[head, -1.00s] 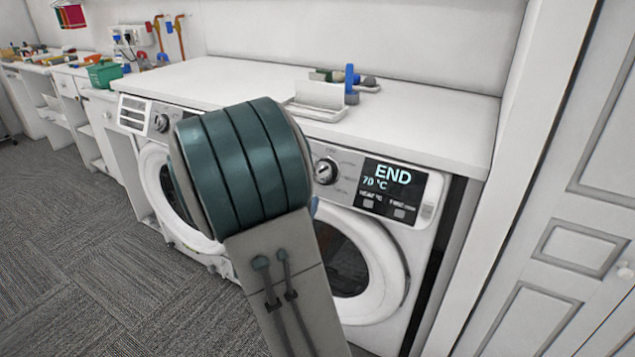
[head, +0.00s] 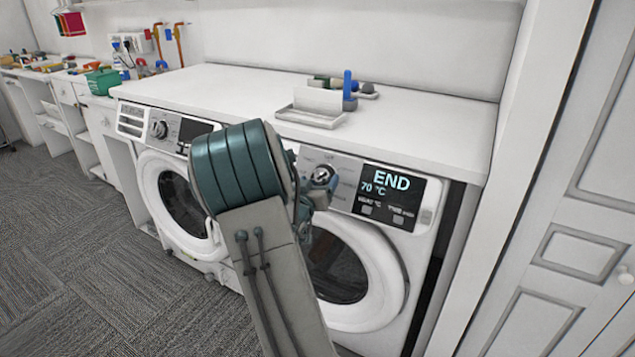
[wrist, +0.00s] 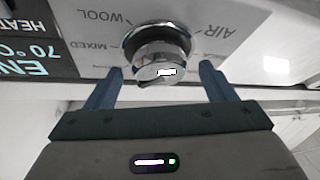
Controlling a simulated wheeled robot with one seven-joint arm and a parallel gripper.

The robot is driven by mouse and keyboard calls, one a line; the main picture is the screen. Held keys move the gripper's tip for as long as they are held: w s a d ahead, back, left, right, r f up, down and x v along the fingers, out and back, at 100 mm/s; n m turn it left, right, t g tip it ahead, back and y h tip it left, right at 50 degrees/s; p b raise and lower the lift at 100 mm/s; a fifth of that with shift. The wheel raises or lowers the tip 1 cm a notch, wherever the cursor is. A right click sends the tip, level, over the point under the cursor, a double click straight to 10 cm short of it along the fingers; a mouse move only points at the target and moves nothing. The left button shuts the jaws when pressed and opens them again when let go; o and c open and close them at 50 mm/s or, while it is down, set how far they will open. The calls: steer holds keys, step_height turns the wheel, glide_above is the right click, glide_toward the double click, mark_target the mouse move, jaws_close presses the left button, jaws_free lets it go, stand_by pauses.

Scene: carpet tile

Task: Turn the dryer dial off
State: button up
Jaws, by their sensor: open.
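The dryer (head: 425,215) is the right-hand white machine, with a lit display (head: 391,188) reading END and 70 °C. Its round silver dial (head: 322,175) is left of the display, partly behind my gripper (head: 328,190) in the head view. In the wrist view the dial (wrist: 157,50) sits between and just beyond the two blue fingertips of my gripper (wrist: 158,78), with the words WOOL, MIXED and AIR printed around it upside down. The fingers are apart, with a gap on each side of the dial. I cannot tell which mark the dial points to.
A second white machine (head: 172,190) with its own dial (head: 159,129) stands to the left. The white worktop (head: 230,88) runs above both, with a white tray (head: 311,117) near its front edge. A white panelled door (head: 560,240) is at the right.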

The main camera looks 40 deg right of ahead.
steer(key=shift+w+d, duration=0.2)
steer(key=shift+d, duration=0.1)
steer(key=c, duration=1)
steer(key=shift+n+t, duration=0.3)
steer(key=n+y, duration=0.1)
steer(key=n, duration=0.1)
steer(key=n+t+y, duration=0.1)
steer(key=n, duration=0.2)
steer(key=shift+s+d+r+y, duration=0.1)
steer(key=shift+s+r+y, duration=0.1)
steer(key=shift+y, duration=0.2)
steer(key=shift+n+y+p, duration=0.5)
steer(key=shift+n+y, duration=0.7)
steer(key=shift+n, duration=1.3)
